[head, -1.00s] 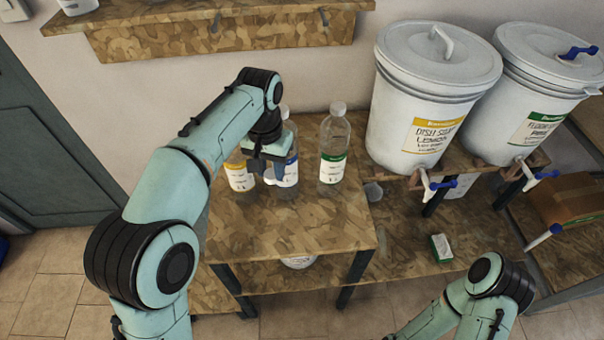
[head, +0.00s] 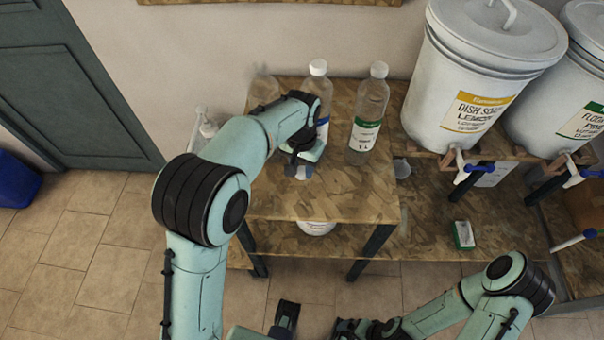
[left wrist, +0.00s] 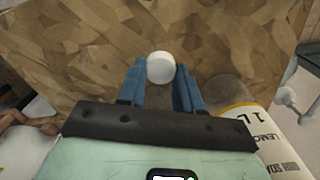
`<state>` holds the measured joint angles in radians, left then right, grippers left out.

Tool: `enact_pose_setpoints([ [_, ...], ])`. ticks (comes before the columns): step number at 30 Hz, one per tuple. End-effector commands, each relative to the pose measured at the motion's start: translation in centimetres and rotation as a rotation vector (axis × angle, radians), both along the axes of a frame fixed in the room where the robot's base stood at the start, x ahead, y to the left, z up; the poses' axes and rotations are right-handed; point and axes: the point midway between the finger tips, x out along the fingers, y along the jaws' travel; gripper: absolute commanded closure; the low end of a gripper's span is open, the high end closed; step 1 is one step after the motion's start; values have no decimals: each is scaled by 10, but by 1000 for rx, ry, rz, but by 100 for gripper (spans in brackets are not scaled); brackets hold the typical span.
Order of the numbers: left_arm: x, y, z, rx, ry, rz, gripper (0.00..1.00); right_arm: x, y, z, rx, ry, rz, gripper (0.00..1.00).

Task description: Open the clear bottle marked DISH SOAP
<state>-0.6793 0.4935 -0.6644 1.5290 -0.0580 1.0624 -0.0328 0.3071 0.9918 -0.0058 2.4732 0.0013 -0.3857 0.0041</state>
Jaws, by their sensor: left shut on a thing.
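My left gripper (head: 302,171) is over the wooden bench top, in front of the bottles. In the left wrist view its two blue fingers (left wrist: 160,88) are shut on a small white cap (left wrist: 160,68). A clear bottle (head: 265,88) stands behind my left arm; its top shows no white cap and its lower part is hidden. A label with a yellow band (left wrist: 270,140), reading LEMON and part of DISH SOAP, shows in the left wrist view. My right gripper (head: 352,328) is low at the bottom edge, partly out of frame, and its jaws are unclear.
A capped clear bottle with a blue label (head: 319,82) and one with a green label (head: 366,120) stand close by. White drums (head: 480,80) with taps stand on the right. A small green-and-white box (head: 463,235) lies on the lower shelf. The bench front (head: 345,205) is clear.

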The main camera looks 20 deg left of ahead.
Motion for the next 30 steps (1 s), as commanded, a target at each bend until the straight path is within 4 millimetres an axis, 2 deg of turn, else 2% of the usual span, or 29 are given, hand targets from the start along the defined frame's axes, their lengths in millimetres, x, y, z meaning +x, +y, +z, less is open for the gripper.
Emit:
enact_pose_setpoints([
  [1,-2,1,-13,3,7,1,100,-1,0,-3,0,1,0,0],
  [6,-1,1,-36,3,5,1,100,-2,0,-6,0,2,0,0],
  [19,0,0,-41,0,2,1,100,-2,0,-7,0,2,0,0],
  [20,0,0,-42,0,1,1,62,-2,0,-8,0,2,0,0],
  [22,0,0,-41,1,1,1,40,-2,0,-7,0,2,0,0],
  [30,0,0,-41,0,1,1,40,-2,0,-7,0,2,0,0],
])
